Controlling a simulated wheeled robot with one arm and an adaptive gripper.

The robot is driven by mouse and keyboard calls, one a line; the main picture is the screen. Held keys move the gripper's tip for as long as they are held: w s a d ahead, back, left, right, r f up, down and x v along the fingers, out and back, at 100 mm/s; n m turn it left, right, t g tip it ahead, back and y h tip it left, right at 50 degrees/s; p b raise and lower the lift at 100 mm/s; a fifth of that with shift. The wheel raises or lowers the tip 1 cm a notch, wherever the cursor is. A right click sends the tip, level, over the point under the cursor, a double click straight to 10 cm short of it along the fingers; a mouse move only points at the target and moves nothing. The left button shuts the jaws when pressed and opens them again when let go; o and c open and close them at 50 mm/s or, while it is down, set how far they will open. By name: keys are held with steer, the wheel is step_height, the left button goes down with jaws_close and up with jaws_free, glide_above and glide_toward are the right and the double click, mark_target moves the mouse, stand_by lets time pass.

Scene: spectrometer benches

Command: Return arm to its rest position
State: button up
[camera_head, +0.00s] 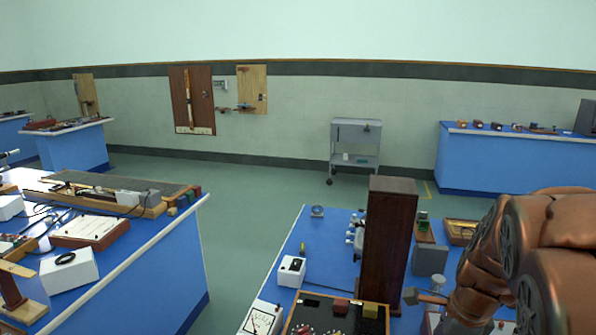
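My copper-coloured arm fills the lower right of the head view, folded above the right side of the near blue bench (330,232). Its lower end reaches down beside the grey box and the tall brown wooden block. A small grey and copper part (426,297) shows at that end and seems to be my gripper. Its fingers cannot be made out, and I cannot tell whether it holds or touches anything.
The tall brown block (390,245) and grey box (429,260) stand close to my arm. A white box (291,270) and meter (262,318) are on the same bench. Another blue bench (165,270) is at left. A grey cart (355,145) stands by the wall. Green floor (250,195) between is clear.

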steer(key=s+a+n+g, duration=0.1)
steer(key=s+a+n, duration=0.3)
steer(key=s+n, duration=0.7)
steer(key=s+a+n+g, duration=0.2)
steer(key=s+a+n, duration=0.3)
steer(key=s+n, duration=0.5)
steer(key=shift+s+a+n+g+h, duration=0.2)
steer(key=shift+s+n+g+h, duration=0.15)
steer(key=shift+n, duration=0.35)
